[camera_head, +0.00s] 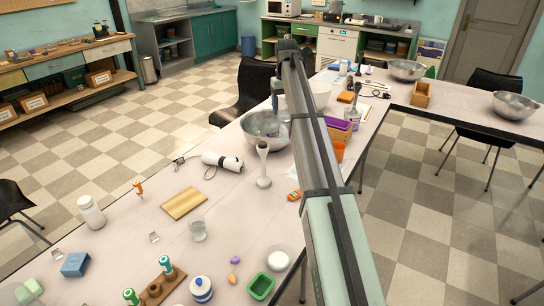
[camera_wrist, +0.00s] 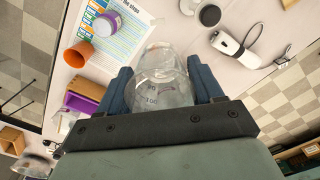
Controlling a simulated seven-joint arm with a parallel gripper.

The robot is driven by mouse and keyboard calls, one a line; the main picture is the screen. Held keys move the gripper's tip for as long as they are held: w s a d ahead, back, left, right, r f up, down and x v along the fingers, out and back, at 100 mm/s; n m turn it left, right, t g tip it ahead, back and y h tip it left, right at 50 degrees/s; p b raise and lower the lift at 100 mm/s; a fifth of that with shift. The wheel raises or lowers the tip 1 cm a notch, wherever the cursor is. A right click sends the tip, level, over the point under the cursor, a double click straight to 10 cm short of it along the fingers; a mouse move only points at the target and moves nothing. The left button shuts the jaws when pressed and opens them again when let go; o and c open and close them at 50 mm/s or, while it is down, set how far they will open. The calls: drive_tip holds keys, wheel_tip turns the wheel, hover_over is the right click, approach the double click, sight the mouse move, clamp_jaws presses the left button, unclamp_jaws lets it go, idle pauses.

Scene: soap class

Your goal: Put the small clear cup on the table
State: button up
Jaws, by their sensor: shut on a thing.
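A small clear cup (camera_wrist: 165,92) with dark printed marks sits between the two blue fingers of my gripper (camera_wrist: 160,68) in the wrist view. The fingers are shut on its sides. The cup is held above the table (camera_head: 140,228). In the head view my arm reaches away over the table, and my gripper (camera_head: 275,98) is small near the large metal bowl (camera_head: 262,130). The held cup is too small and covered to make out there. Another clear cup (camera_head: 198,231) stands on the near part of the table.
Bare tabletop shows left of the board.

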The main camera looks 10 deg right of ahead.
drive_tip(key=shift+d, duration=1)
drive_tip(key=shift+f, duration=0.85)
drive_tip(key=shift+s+f, duration=0.1)
drive_tip(key=shift+f, duration=0.3)
wheel_tip(320, 180, down, 26)
drive_tip(key=shift+r, duration=0.25)
drive_tip(key=shift+f, duration=0.1)
drive_tip(key=o, duration=1)
drive_tip(key=shift+o, duration=0.2)
wheel_tip(320, 180, up, 12)
